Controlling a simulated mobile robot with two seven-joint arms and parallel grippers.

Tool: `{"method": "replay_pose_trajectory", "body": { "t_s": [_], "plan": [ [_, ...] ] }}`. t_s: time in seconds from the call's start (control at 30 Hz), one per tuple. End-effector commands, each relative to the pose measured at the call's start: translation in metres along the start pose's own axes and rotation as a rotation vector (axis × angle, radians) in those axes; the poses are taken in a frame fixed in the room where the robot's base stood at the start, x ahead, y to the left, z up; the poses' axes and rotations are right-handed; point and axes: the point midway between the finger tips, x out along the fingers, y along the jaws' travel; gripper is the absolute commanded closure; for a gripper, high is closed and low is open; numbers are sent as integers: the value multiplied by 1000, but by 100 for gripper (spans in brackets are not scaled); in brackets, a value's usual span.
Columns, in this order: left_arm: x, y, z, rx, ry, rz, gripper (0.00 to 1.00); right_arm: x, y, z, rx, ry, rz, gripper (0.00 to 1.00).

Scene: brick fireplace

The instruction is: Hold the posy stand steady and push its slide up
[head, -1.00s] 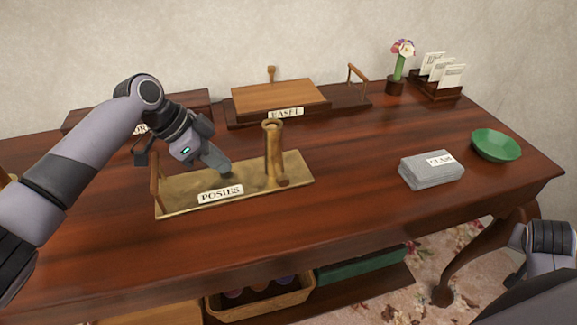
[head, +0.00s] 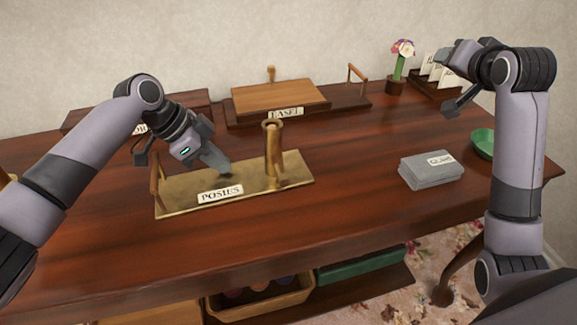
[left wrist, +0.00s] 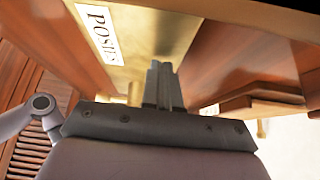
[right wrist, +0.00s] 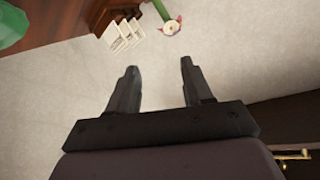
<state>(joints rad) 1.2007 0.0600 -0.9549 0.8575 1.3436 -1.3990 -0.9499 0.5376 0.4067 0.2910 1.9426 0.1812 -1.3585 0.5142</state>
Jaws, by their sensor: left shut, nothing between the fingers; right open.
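The posy stand is a flat brass plate (head: 240,179) labelled POSIES, lying on the desk in the head view. An upright brass tube (head: 273,150) stands near its right end, and a wooden handle (head: 155,186) at its left end. I cannot clearly make out the slide; a small lug shows at the tube's foot. My left gripper (head: 227,172) is shut and empty, its tips pointing down at the plate's middle, left of the tube; contact is unclear. The left wrist view shows the plate (left wrist: 150,35) beyond the tips. My right gripper (right wrist: 158,66) is open and empty, raised over the desk's right side.
An easel box (head: 285,98) stands behind the stand. A flower in a small pot (head: 396,87) and a card rack (head: 432,90) stand at the back right. Grey slates (head: 432,170) and a green bowl (head: 482,143) lie to the right. Desk between stand and slates is clear.

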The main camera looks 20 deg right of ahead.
Motion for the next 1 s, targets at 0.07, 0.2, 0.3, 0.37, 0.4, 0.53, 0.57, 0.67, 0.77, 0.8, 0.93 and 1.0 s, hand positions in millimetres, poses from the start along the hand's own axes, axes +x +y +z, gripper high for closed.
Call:
{"method": "replay_pose_trajectory", "body": {
  "t_s": [0.07,0.2,0.3,0.37,0.4,0.53,0.57,0.67,0.77,0.8,0.93,1.0],
  "plan": [
    [7,3,7,-7,-13,13,100,-6,-35,18,2,-87,-99,50],
    [7,3,7,-7,-13,13,100,-24,-90,57,-9,-271,-251,50],
    [7,3,7,-7,-13,13,100,-44,-122,88,-32,-417,-339,50],
    [7,3,7,-7,-13,12,100,-58,-137,107,-53,-509,-382,50],
    [7,3,7,-7,-14,12,100,-68,-146,120,-67,-570,-406,50],
    [7,3,7,-7,-14,12,100,-100,-163,157,-123,-758,-460,50],
    [7,3,7,-7,-14,12,100,-106,-165,164,-135,-795,-467,50],
    [7,3,7,-8,-14,12,100,-125,-168,184,-173,-901,-482,50],
    [7,3,7,-8,-14,12,100,-138,-169,196,-199,-972,-488,50],
    [7,3,7,-8,-14,12,100,-142,-170,199,-206,-992,-489,50],
    [7,3,7,-8,-14,12,100,-146,-171,208,-216,-1023,-490,50],
    [7,3,7,-8,-14,12,100,-143,-173,215,-217,-1027,-491,50]
  ]
}}
